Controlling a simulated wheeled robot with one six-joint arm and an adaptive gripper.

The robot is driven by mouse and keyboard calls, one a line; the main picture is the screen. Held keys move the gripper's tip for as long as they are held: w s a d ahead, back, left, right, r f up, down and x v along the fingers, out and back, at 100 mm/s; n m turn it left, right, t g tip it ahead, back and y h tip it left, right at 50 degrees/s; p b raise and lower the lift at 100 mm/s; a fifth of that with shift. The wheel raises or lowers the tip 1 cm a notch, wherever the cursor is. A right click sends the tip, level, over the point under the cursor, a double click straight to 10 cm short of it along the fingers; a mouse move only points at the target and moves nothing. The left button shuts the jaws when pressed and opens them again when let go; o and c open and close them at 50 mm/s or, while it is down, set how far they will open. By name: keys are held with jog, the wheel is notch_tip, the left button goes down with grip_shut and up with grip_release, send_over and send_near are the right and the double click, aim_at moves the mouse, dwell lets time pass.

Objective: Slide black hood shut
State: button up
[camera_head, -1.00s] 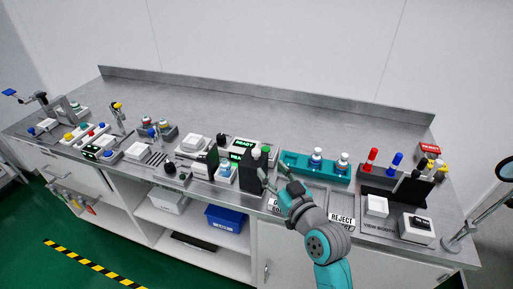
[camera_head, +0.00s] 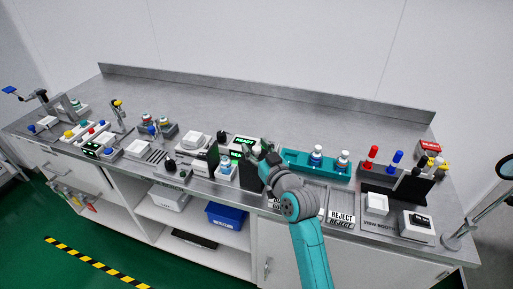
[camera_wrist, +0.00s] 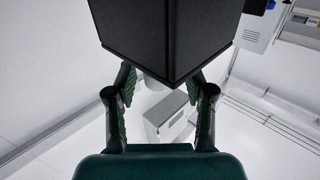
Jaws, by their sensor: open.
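The black hood (camera_head: 247,176) is a dark upright box near the front edge of the bench, partly hidden behind my gripper and wrist in the head view. In the wrist view the black hood (camera_wrist: 165,35) fills the top middle, with one corner pointing toward the palm. My gripper (camera_head: 262,157) is open at the right side of the hood. In the wrist view my gripper (camera_wrist: 162,78) has its two fingers spread on either side of the hood's near corner. Their tips reach the hood's edges; I cannot tell whether they touch it.
A white unit with a blue-capped vial (camera_head: 226,168) and a green READY display (camera_head: 243,140) stand close left of and behind the hood. A teal rack (camera_head: 300,163) with vials lies to the right. The rear bench is clear.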

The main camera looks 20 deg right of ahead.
grip_shut()
jog(key=w+a, duration=0.4)
jog(key=a, duration=0.1)
jog(key=w+a, duration=0.2)
jog(key=a, duration=0.1)
jog(key=shift+a+r, duration=0.1)
jog(key=shift+a, duration=0.05)
grip_release()
jog(key=shift+w+a, duration=0.1)
jog(key=shift+w, duration=0.05)
jog(key=s+d, duration=0.2)
jog(key=s, duration=1)
